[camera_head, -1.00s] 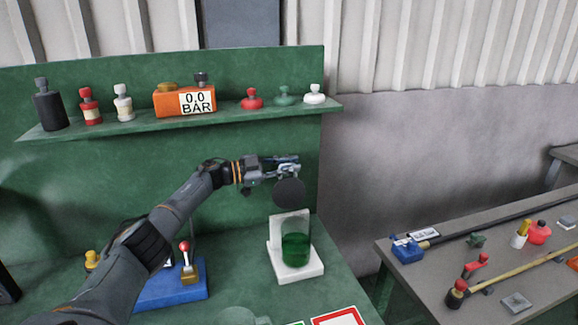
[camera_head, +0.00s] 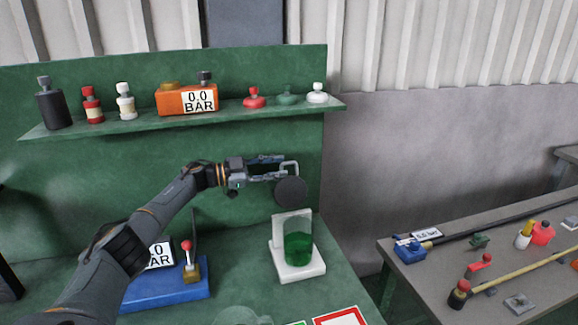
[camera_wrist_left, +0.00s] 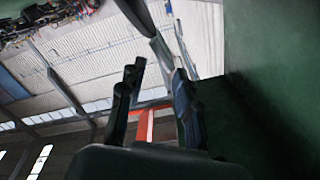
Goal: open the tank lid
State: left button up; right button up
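The tank (camera_head: 298,248) is a clear container with green liquid on a white base on the green bench. A dark round disc, the lid (camera_head: 291,192), stands raised on edge just above the tank, its face toward the head camera. A pale handle (camera_head: 296,168) shows at its top. My left gripper (camera_head: 282,169) comes in from the left at handle height. Its fingers are spread, with the tips beside or around the handle; I cannot tell whether they touch it. The left wrist view shows the fingers (camera_wrist_left: 158,105) apart, with no held object visible. My right gripper is not in view.
A green shelf (camera_head: 225,117) above holds bottles, an orange gauge block (camera_head: 186,99) and several knobs. A blue-based lever unit (camera_head: 178,285) is near my left arm. A grey side table (camera_head: 440,268) on the right carries tools and small parts.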

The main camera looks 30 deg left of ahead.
pick_arm(q)
jog(key=v, duration=0.7)
jog(key=shift+a, duration=0.15)
jog(key=shift+s, duration=0.15)
